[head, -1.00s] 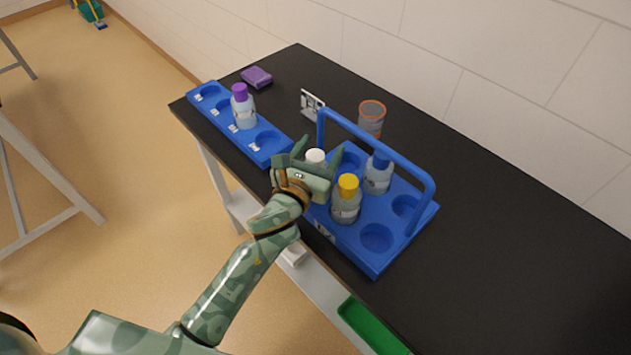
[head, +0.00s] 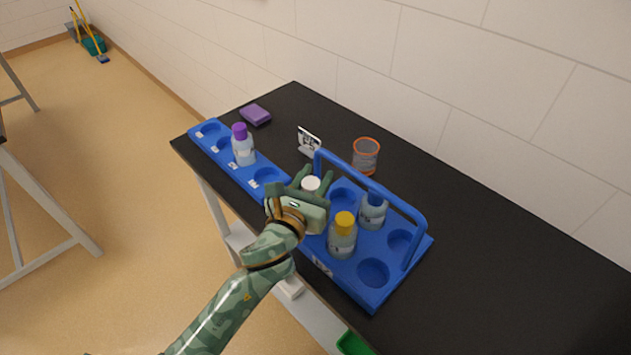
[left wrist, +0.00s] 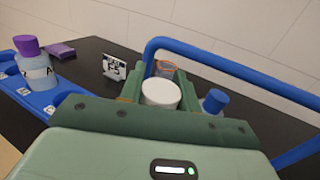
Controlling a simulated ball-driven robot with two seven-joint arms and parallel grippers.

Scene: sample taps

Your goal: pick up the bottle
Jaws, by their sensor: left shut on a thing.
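In the left wrist view the white cap (left wrist: 160,93) shows between the two green fingers; the bottle's body is hidden behind my gripper. I cannot tell whether the bottle is still in its hole. A yellow-capped bottle (head: 342,240) and a blue-capped bottle (head: 373,212) stand in the carrier. A purple-capped bottle (head: 243,150) stands in a long blue rack (head: 226,167). My right gripper is out of view.
The carrier's blue arched handle (head: 372,188) rises beside my gripper, close on its right. An orange-rimmed clear cup (head: 366,156), a small printed card stand (head: 309,142) and a purple block (head: 255,114) stand behind. The black table (head: 520,270) is clear at right.

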